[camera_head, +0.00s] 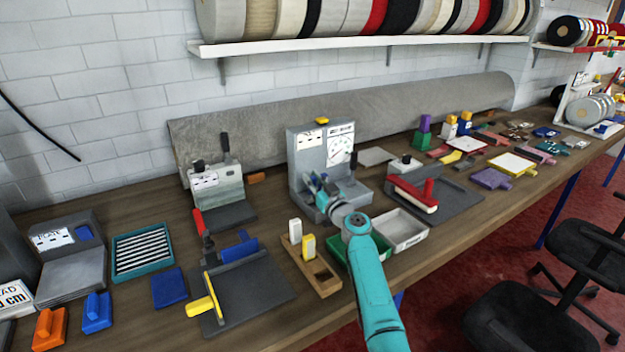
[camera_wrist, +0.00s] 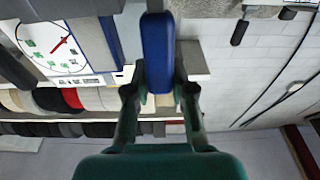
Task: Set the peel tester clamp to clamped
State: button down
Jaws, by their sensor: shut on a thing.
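The peel tester (camera_head: 305,145) is a grey upright unit with a dial and a printed card, standing mid-bench against the rolled carpet. My gripper (camera_head: 322,188) is in front of its lower left part and hides some of it. In the wrist view, which looks upside down, my gripper (camera_wrist: 158,85) is shut on a blue bar-shaped handle (camera_wrist: 157,48), with one finger on each side. This looks like the clamp handle. The tester's dial with a red needle (camera_wrist: 52,42) shows at upper left there. The clamp jaws are not clear, so I cannot tell the clamp's state.
A green tray (camera_head: 340,248) and a grey tray (camera_head: 402,232) lie in front of the tester. A wooden holder with yellow and white blocks (camera_head: 318,275) stands front left. A second grey machine (camera_head: 217,185) stands left; a black-handled lever (camera_head: 353,160) rises at the tester's right.

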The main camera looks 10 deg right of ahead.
jog(key=shift+s+t, duration=0.3)
jog(key=shift+t, duration=0.2)
jog(key=c, duration=1.2)
grip_release()
jog(key=shift+c, duration=0.2)
jog(key=shift+r, duration=4.95)
